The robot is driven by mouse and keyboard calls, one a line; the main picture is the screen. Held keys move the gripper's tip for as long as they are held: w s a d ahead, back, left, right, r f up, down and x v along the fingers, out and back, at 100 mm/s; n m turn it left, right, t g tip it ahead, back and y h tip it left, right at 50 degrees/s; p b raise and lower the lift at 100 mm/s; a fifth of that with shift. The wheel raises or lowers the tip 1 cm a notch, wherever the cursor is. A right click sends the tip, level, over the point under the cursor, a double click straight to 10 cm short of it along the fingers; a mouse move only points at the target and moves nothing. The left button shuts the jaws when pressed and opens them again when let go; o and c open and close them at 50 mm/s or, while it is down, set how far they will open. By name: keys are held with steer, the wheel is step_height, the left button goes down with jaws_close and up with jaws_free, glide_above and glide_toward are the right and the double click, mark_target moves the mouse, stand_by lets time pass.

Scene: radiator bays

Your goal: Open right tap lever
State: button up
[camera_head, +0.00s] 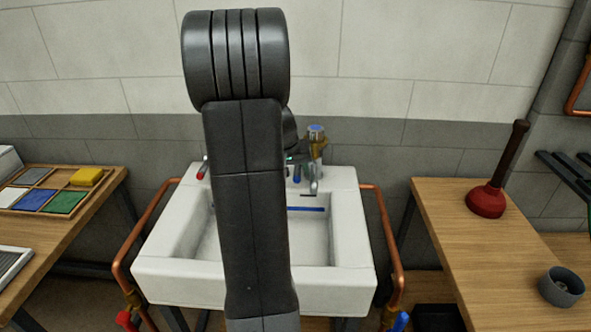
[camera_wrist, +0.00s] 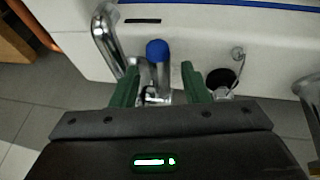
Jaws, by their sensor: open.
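The right tap lever (camera_head: 297,173) has a blue tip and shows just right of my arm, at the back of the white sink (camera_head: 255,284). In the wrist view the blue-tipped lever (camera_wrist: 157,52) stands between and just beyond the green fingertips of my gripper (camera_wrist: 158,82). The fingers are open, one on each side, with a visible gap to the lever. The chrome spout (camera_head: 313,184) is right of the lever in the head view; a chrome pipe (camera_wrist: 104,38) curves left of it in the wrist view. A red lever (camera_head: 202,170) is at the sink's left. My arm hides most of my gripper in the head view.
Copper pipes (camera_head: 381,230) run down both sides of the sink. A wooden table (camera_head: 455,225) on the right bears a plunger (camera_head: 487,200) and a grey cup (camera_head: 562,287). A left table (camera_head: 60,228) holds a tray with coloured pads, including a yellow block (camera_head: 87,177).

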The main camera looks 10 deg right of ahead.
jaws_close()
steer(key=shift+r+p, duration=0.15)
steer(key=shift+p, duration=0.15)
